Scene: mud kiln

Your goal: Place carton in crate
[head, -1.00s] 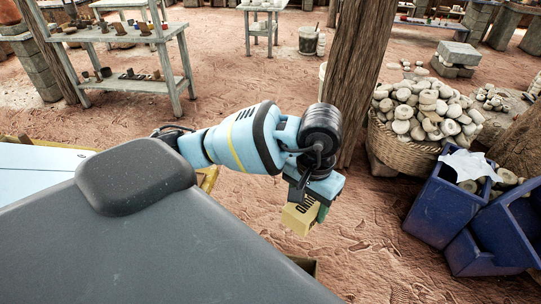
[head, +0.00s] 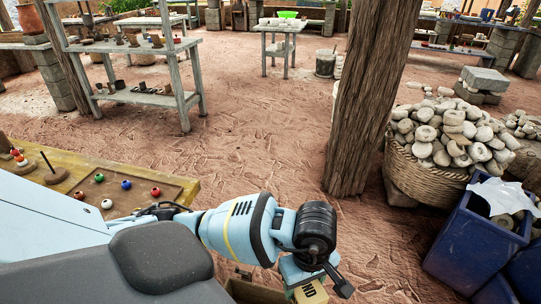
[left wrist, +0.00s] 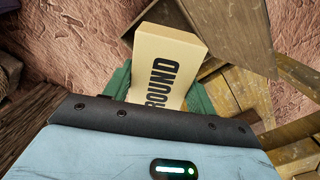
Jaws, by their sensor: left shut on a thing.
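The carton is a cream-yellow box with dark lettering, part of it cut off by the bottom edge of the head view (head: 312,293). In the left wrist view the carton (left wrist: 168,62) shows the letters "ROUND". My left gripper (head: 303,276) is shut on the carton, with green fingers on both sides of it in the left wrist view (left wrist: 160,92). A wooden crate (head: 252,292) shows at the bottom of the head view, left of the carton. Its boards (left wrist: 228,30) lie beside and below the carton in the left wrist view. My right gripper is not in view.
A wooden post (head: 365,100) stands beyond the arm. A basket of stones (head: 425,180) and a blue bin (head: 465,245) stand at right. A low wooden table (head: 125,180) with coloured balls is at left. Bare earth lies between.

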